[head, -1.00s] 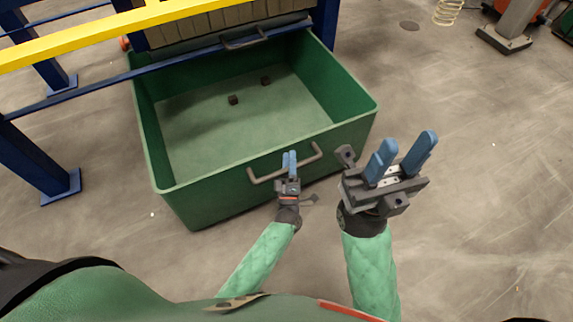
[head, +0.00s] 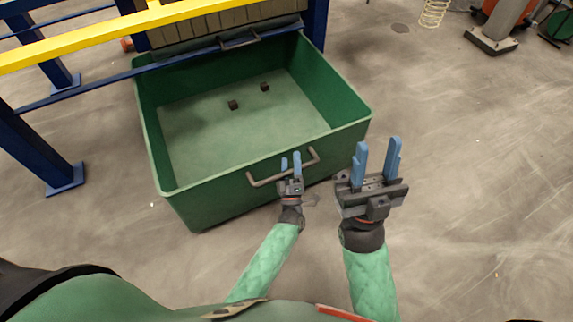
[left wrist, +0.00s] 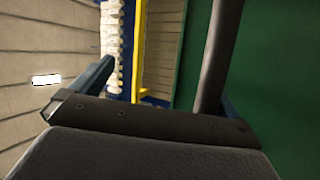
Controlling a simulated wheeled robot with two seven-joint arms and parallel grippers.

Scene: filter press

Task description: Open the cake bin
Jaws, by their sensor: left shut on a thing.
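The cake bin (head: 240,185) is a large green open-topped box, standing out from under the press frame in the head view. A grey bar handle (head: 262,181) is fixed to its near wall. My left gripper (head: 291,163) is at the right part of this handle, shut on it. In the left wrist view the dark handle bar (left wrist: 218,55) stands close to one finger, with the green bin wall (left wrist: 272,60) behind. The exact contact is hard to see. My right gripper (head: 377,160) is open and empty, right of the bin's near corner.
Two small dark lumps (head: 233,104) lie on the bin floor. The press has blue legs (head: 38,145), a yellow rail (head: 110,36) and a plate stack (head: 215,25) at the bin's far side.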

